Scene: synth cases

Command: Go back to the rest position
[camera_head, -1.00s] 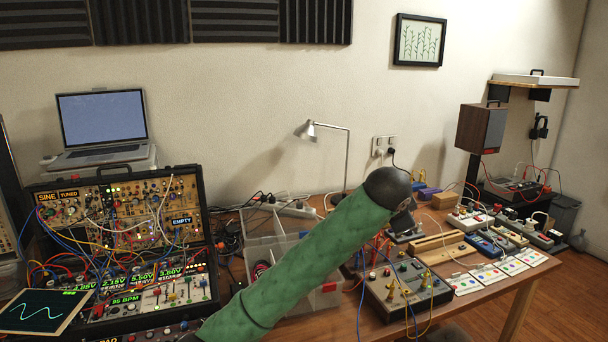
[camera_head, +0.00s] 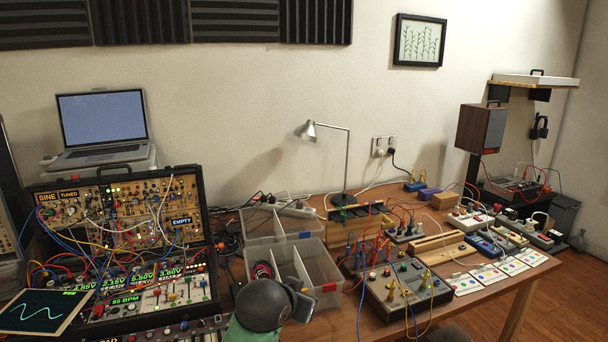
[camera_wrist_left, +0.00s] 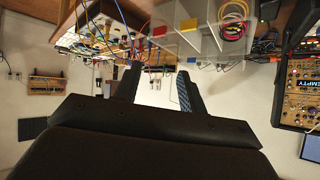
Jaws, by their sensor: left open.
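My left arm (camera_head: 262,305) shows at the bottom middle of the head view as a dark rounded joint with a bit of green sleeve. Its fingertips cannot be made out there. In the left wrist view my left gripper (camera_wrist_left: 157,88) has its two dark fingers spread apart with nothing between them. The gap frames pale wall, and the bench things appear upside down beyond it. My right gripper is in neither view.
A clear divided tray (camera_head: 327,287) stands just behind my arm. A modular synth case (camera_head: 203,215) is at left, with a laptop (camera_head: 102,117) behind it. A grey control box (camera_head: 405,290) with cables is at right. A desk lamp (camera_head: 347,165) stands at the back.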

